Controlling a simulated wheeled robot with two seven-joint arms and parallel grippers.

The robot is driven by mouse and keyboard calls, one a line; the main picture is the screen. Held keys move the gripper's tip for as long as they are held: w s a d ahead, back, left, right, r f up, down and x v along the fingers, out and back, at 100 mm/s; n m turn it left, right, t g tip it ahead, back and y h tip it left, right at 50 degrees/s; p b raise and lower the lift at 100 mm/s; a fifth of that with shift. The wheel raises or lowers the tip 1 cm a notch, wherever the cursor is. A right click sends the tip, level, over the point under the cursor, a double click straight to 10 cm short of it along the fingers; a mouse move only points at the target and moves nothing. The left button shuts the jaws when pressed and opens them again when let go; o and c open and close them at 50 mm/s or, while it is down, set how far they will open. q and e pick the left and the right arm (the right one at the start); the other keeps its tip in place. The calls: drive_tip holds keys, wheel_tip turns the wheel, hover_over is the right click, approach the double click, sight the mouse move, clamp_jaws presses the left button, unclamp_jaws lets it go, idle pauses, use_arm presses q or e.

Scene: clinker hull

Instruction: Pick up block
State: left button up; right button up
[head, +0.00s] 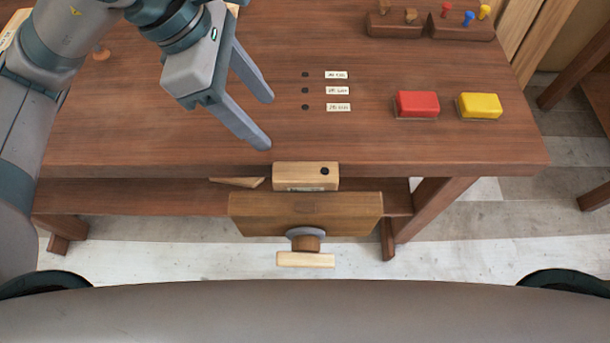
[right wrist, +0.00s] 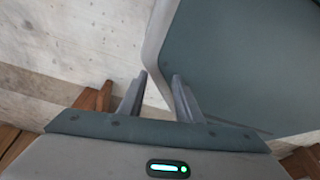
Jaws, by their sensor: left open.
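A pale wooden block (head: 290,178) with a dark round hole near its right end sits at the table's front edge, at the jaw of a wooden vise (head: 260,212). A red block (head: 417,104) and a yellow block (head: 480,106) lie on the right part of the tabletop, each on a thin base. The picture does not tell which block the task means. My left gripper (head: 266,120) is open and empty above the table, left of and behind the wooden block. My right gripper (right wrist: 160,76) shows only in the right wrist view, its fingers apart with nothing between them.
The workbench (head: 400,150) has three dark holes beside white labels (head: 338,90). Wooden holders (head: 460,27) with coloured pegs stand at the back right. The vise handle (head: 305,260) sticks out in front. The tabletop between labels and red block is clear.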

use_arm(q)
drive_tip(key=f, duration=0.1)
drive_tip(key=p, duration=0.2)
approach(304, 172)
drive_tip(key=shift+w+d+f+p, duration=0.3)
drive_tip(key=shift+d+f+p, duration=0.35)
drive_tip(key=shift+f, duration=0.3)
drive_tip(key=shift+d+f, duration=0.2)
drive_tip(key=shift+f, duration=0.2)
use_arm(e)
drive_tip(key=shift+g, duration=0.8)
drive_tip(key=shift+s+d+r, duration=0.3)
drive_tip(key=shift+s+d, duration=0.05)
drive_tip(key=shift+s, duration=0.45)
drive_tip(key=shift+s+d+r, duration=0.3)
drive_tip(key=shift+s+r, duration=0.05)
drive_tip(key=shift+s, duration=0.45)
drive_tip(key=shift+s+d+r, duration=0.3)
drive_tip(key=shift+s+d, duration=0.05)
drive_tip(key=shift+s, duration=0.45)
